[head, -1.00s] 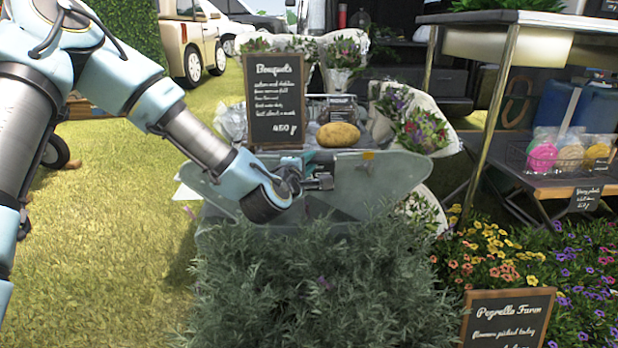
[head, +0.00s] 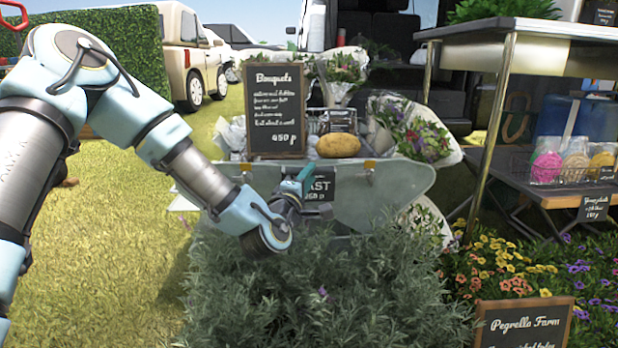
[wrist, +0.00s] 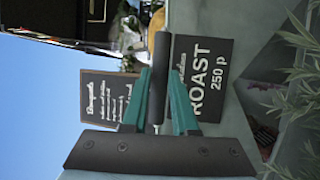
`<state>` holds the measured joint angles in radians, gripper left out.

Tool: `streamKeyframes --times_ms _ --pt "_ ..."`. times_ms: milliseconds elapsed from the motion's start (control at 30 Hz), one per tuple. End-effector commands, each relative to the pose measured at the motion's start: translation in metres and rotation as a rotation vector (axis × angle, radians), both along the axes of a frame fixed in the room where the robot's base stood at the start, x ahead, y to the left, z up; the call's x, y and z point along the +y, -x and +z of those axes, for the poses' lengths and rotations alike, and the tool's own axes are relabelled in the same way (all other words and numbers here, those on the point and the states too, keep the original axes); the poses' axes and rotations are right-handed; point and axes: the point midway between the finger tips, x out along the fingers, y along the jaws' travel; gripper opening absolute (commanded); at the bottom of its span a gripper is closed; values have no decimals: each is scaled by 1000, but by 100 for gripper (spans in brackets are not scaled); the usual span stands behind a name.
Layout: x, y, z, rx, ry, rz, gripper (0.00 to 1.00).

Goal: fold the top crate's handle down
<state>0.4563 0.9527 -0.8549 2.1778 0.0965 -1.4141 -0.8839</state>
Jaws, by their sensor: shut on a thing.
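The top crate (head: 390,200) appears as a pale grey body with sloping sides, behind the bushy foliage in the head view. Its handle (wrist: 162,50) shows in the wrist view as a dark round bar between my teal fingers. My gripper (wrist: 160,88) is shut on this bar. In the head view my gripper (head: 299,181) is at the crate's front, pointing upward, beside a black ROAST price sign (head: 320,188).
A Bouquets board (head: 275,110) and a brown potato-like object (head: 338,145) stand above the crate, with wrapped bouquets (head: 425,135) to the right. Grey-green foliage (head: 330,285) crowds below my wrist. A metal-legged table (head: 511,90) is at right. Open grass lies left.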

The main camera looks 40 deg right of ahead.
Motion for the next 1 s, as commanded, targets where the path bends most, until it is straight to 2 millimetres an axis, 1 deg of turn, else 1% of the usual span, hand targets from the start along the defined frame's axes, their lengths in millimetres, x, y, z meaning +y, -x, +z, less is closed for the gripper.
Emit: streamKeyframes --times_ms 33,200,300,533,667,767,1000 --pt "0 -3 0 -1 1 5 28" --pt "0 -2 0 -1 0 4 47" --pt "0 -1 0 0 0 3 57" --pt "0 -1 0 0 0 1 57" --pt "8 4 0 1 -3 0 57" --pt "21 11 0 1 -3 -1 57" --pt "63 33 -6 3 -4 0 57"
